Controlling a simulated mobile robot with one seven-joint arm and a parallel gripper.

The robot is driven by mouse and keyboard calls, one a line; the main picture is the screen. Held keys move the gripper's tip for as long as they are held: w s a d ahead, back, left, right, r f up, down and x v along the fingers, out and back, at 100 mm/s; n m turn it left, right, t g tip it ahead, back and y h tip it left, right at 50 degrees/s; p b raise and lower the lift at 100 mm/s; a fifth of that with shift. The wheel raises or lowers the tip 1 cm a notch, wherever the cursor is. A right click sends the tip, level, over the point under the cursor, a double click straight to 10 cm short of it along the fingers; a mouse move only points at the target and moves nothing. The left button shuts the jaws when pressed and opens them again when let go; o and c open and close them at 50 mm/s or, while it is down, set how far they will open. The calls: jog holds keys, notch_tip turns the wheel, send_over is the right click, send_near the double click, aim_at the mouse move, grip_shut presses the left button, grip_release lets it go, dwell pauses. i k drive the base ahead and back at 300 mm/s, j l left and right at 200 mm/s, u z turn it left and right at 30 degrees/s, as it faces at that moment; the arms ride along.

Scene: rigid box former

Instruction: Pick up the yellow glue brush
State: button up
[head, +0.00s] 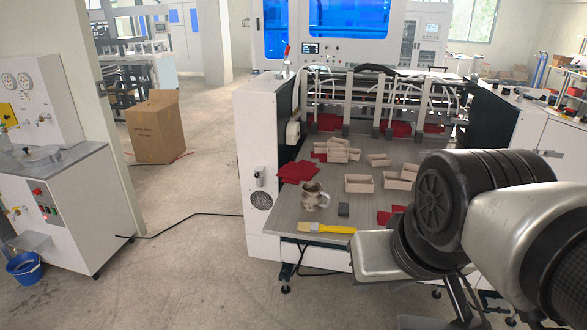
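The yellow glue brush (336,229) lies flat near the front edge of the grey worktable (268,222). Its pale bristles are at the left and its yellow handle points right. The handle's right end lies close to the silver part of my arm in the picture; I cannot tell their distance in depth. My arm comes in from the right, with a large black joint over the table's right front. My gripper's fingers cannot be made out.
A patterned mug (314,196) stands just behind the brush, with a small dark grey block (343,210) to its right. Red sheets (298,171) and several small open boxes (359,183) lie farther back.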

aim_at(314, 227)
jog(key=i+j, duration=0.1)
jog(key=i, duration=1.25)
